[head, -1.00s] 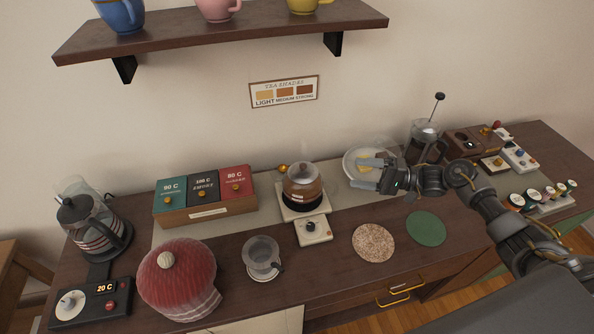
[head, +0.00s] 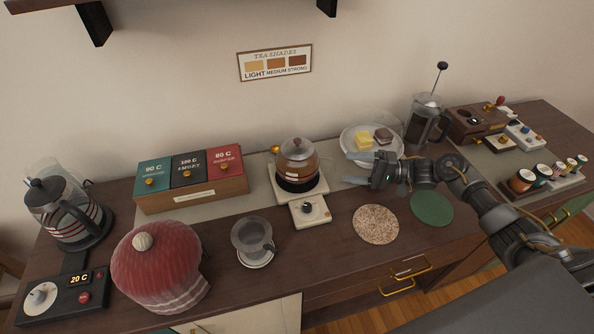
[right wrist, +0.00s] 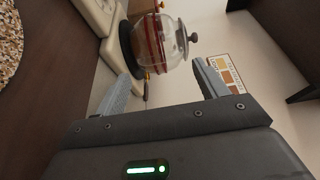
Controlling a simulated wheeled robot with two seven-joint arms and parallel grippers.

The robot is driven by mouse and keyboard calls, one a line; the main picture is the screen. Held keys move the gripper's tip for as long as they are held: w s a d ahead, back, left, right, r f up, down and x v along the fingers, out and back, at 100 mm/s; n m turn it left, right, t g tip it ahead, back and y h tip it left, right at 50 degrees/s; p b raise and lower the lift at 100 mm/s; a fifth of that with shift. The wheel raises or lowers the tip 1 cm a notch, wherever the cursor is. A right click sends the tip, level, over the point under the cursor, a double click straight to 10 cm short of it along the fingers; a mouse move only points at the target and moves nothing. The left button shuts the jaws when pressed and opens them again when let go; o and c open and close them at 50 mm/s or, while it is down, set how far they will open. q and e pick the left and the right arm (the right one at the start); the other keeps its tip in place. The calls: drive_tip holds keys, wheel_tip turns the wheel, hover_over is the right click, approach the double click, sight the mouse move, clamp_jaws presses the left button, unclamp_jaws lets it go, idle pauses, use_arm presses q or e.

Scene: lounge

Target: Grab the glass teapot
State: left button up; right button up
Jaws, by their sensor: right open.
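The glass teapot (head: 298,162) stands upright on a small warmer base (head: 299,190) in the middle of the counter in the head view. It has a dark lid knob and holds brown tea. In the right wrist view the teapot (right wrist: 158,42) shows beyond and between the fingertips, turned sideways in the picture. My right gripper (head: 352,168) is to the right of the teapot, its fingers pointing at it with a gap between. It is open and empty, and its fingers (right wrist: 165,85) show apart in the right wrist view. My left gripper is in neither view.
A control box with a knob (head: 309,208) sits in front of the warmer. A plate of cakes (head: 350,137) is behind the right gripper. Tea boxes (head: 190,190), a red cozy (head: 160,265), a glass cup (head: 253,240), a cork coaster (head: 376,224) and a green coaster (head: 431,207) lie around.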

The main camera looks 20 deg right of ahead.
drive_tip(key=shift+w+a+r, duration=0.1)
drive_tip(key=shift+w+a, duration=0.05)
drive_tip(key=shift+a, duration=0.15)
drive_tip(key=b+x, duration=0.1)
drive_tip(key=x, duration=0.5)
drive_tip(key=shift+c, duration=0.4)
drive_tip(key=shift+r, duration=0.1)
drive_tip(key=c, duration=0.9)
drive_tip(key=shift+r, duration=0.1)
